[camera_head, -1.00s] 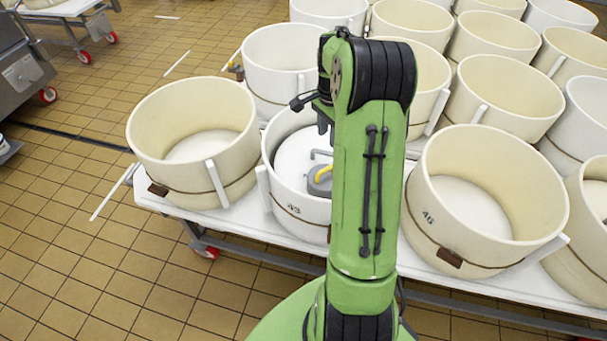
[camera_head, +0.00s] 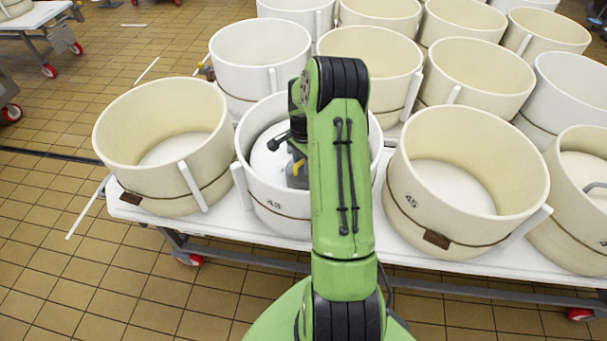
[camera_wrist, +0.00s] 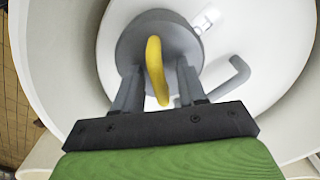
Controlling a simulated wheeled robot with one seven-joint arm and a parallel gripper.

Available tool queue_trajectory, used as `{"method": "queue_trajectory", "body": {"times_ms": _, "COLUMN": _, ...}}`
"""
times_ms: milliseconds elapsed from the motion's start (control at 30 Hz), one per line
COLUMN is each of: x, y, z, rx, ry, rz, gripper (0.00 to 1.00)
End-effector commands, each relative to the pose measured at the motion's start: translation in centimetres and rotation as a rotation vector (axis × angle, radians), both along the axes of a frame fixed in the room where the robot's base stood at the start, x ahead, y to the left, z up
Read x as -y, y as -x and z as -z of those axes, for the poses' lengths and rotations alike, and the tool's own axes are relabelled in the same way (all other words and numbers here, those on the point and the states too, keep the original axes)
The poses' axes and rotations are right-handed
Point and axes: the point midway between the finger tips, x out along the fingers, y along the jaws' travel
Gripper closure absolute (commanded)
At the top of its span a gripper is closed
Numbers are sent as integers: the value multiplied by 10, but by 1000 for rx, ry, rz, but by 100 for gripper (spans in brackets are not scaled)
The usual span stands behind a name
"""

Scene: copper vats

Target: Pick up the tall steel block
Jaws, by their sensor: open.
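A grey steel piece with a yellow handle stands inside the vat marked 43 (camera_head: 272,204); I take it for the tall steel block (camera_wrist: 133,45). Its height cannot be told from above. In the head view the block (camera_head: 291,177) is partly hidden by my arm. My gripper (camera_wrist: 157,72) is open in the wrist view, its two fingers on either side of the yellow handle (camera_wrist: 155,68). The fingers reach over the grey body's near edge; contact cannot be told. In the head view the fingers are mostly hidden.
A bent grey rod (camera_wrist: 228,77) lies right of the fingers in the vat. The vat's wall surrounds the gripper closely. A cream vat (camera_head: 165,148) stands left, the vat marked 45 (camera_head: 465,235) right, with more behind, on a white table (camera_head: 140,212). Tiled floor (camera_head: 60,255) is clear in front.

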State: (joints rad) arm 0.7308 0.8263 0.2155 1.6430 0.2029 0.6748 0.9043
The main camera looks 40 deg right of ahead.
Motion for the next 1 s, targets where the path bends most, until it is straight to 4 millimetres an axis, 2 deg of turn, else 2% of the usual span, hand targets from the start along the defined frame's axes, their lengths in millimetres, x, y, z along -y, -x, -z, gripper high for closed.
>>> {"method": "queue_trajectory", "body": {"times_ms": 100, "x": 0, "y": 0, "z": -2, "rx": 1, "ry": 1, "rz": 0, "gripper": 61}}
{"method": "queue_trajectory", "body": {"times_ms": 367, "x": 0, "y": 0, "z": -2, "rx": 1, "ry": 1, "rz": 0, "gripper": 100}}
{"method": "queue_trajectory", "body": {"times_ms": 1000, "x": 0, "y": 0, "z": -2, "rx": 2, "ry": 1, "rz": 0, "gripper": 100}}
